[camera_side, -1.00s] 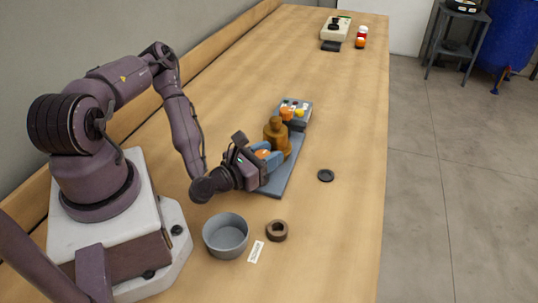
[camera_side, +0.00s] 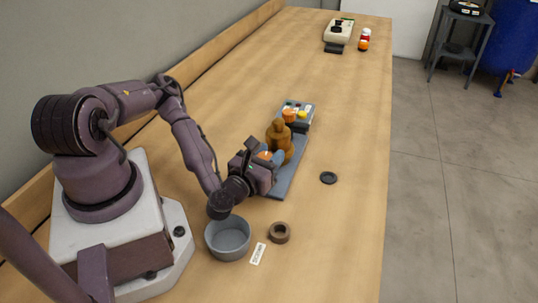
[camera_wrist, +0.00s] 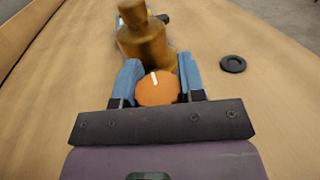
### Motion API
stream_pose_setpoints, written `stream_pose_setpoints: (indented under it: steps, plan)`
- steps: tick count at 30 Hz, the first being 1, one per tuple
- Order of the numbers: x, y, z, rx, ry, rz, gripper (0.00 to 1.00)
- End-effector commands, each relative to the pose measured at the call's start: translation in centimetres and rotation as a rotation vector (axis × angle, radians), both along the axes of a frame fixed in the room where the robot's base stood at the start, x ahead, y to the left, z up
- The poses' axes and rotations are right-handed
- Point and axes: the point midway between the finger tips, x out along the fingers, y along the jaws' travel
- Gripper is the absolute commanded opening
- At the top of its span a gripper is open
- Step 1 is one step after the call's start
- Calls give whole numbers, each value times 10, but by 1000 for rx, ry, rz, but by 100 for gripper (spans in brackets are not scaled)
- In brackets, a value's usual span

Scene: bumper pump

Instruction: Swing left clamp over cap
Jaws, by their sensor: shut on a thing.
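A brown bottle-shaped pump body (camera_side: 279,140) stands on a grey-blue base plate (camera_side: 287,182); it also shows in the wrist view (camera_wrist: 146,42). My gripper (camera_wrist: 160,72) is at the near side of the pump, its blue fingers on either side of an orange round knob (camera_wrist: 157,90) with a white line. The fingers are shut on this knob. In the side view the orange knob (camera_side: 265,155) is mostly hidden by my gripper. I cannot make out a separate left clamp or a cap.
A control box (camera_side: 298,111) with coloured buttons sits behind the pump. A black disc (camera_side: 328,178) lies to the right. A grey bowl (camera_side: 228,238), a brown ring (camera_side: 279,233) and a white label (camera_side: 258,254) lie in front. The table's right side is mostly clear.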

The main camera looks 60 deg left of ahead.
Motion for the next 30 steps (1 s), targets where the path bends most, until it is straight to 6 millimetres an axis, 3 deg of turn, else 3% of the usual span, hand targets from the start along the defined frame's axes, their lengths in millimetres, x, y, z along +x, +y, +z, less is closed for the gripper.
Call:
stream_pose_setpoints:
  steps: [3,4,6,7,20,30]
  plan:
    - [0,1,0,1,-2,3,13]
    - [0,1,0,1,-2,3,44]
    - [0,1,0,0,-2,2,60]
    - [0,1,0,0,-2,2,63]
    - [1,0,1,4,-2,-48,63]
    - [3,-4,1,10,0,-384,63]
